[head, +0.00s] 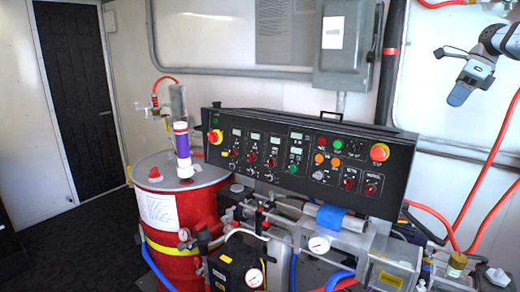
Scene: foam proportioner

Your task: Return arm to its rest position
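My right arm comes in at the upper right edge, and its grey and black gripper (450,75) hangs in the air in front of the white wall. Its two fingers are spread apart, with nothing between them. One fingertip points left and the other points down and left. The gripper is right of the grey electrical box and above the right end of the black control panel (300,158), touching neither. My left arm and gripper are not in view.
A red drum (185,215) with a grey lid stands left of the panel. Pumps, gauges and hoses crowd the space below it. A grey electrical box (347,45) hangs on the wall. Red hoses (490,165) run below my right gripper. Dark floor is clear at left.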

